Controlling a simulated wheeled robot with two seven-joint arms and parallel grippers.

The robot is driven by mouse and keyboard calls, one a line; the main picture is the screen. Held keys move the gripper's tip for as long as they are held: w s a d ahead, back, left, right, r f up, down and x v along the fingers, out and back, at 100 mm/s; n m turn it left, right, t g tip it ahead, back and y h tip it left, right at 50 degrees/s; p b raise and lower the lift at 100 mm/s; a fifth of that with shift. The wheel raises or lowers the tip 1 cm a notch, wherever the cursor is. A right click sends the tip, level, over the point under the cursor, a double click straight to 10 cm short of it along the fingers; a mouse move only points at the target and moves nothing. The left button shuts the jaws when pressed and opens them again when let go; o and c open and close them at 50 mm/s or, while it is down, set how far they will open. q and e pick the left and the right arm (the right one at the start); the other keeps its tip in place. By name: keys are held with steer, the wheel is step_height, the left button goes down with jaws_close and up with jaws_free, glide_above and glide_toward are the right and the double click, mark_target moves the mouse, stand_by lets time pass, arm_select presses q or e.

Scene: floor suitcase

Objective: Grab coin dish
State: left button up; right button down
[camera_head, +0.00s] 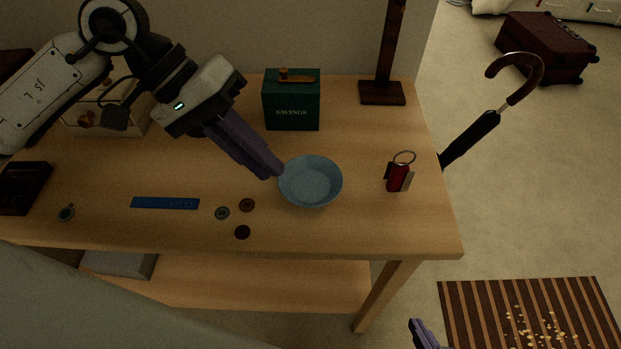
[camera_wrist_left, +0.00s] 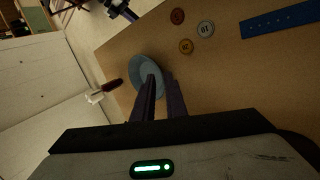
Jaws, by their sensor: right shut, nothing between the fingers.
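The coin dish (camera_head: 312,184) is a shallow blue bowl upright on the wooden table. My left gripper (camera_head: 276,170) reaches down from the upper left to its left rim. In the left wrist view the coin dish (camera_wrist_left: 143,68) shows between and left of the fingers of my left gripper (camera_wrist_left: 160,78). These fingers stand apart, one over the dish and one just outside its rim; I cannot tell if they touch it. My right gripper (camera_head: 424,335) shows only partly at the bottom edge, away from the table, shut and empty.
A green savings box (camera_head: 291,113) stands behind the dish. A red key fob (camera_head: 398,177) is to its right. An umbrella (camera_head: 470,138) leans at the table's right edge.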

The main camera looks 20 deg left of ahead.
mark_target(310, 183)
arm_select(q)
steer(key=shift+x, duration=1.35)
steer(key=shift+w, duration=0.1)
jaws_close()
